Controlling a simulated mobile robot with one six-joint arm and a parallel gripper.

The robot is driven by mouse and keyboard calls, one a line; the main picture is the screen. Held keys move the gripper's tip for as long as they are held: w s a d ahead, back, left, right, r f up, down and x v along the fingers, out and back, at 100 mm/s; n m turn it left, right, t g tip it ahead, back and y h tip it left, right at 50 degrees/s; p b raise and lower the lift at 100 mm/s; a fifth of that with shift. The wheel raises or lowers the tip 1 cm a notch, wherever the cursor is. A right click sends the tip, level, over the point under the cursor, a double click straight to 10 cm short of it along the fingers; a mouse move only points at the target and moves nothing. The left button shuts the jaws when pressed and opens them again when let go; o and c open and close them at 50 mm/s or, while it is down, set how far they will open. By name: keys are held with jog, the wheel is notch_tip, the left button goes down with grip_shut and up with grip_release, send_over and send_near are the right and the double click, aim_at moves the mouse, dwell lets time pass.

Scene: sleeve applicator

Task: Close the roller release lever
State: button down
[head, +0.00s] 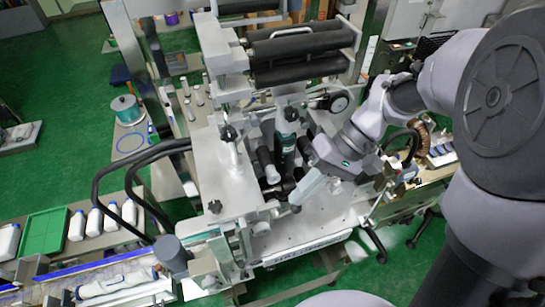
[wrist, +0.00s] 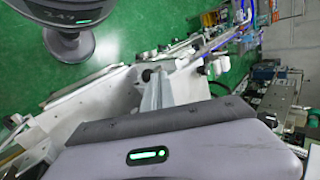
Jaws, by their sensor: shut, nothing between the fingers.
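The sleeve applicator (head: 240,185) is a pale metal machine in the middle of the head view, with dark rollers and black knobs. My gripper (head: 299,200) is shut and empty, low over its plate beside a short dark cylinder with a pale end (head: 268,166). I cannot tell whether it touches the machine. A metal arm with a black knob (head: 230,134) stands up on the left plate; I cannot tell whether this is the roller release lever or how that lever is set. In the wrist view, my grey wrist housing hides much of the lower part.
Large black rollers (head: 300,45) lie above and behind my gripper. Black curved rails (head: 103,187) stick out on the left. A conveyor with white bottles (head: 76,225) and a green tray (head: 44,232) are at lower left. Green floor (head: 35,80) is open at far left.

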jog(key=d+f+y, duration=0.1)
jog(key=d+f+g+y, duration=0.1)
jog(key=y, duration=0.1)
jog(key=f+g+y, duration=0.1)
jog(key=f+y, duration=0.1)
jog(key=shift+w+d+f+b, duration=0.1)
jog(key=shift+w+d+b, duration=0.25)
jog(key=shift+w+d, duration=0.05)
jog(key=shift+f, duration=0.2)
dwell(0.6)
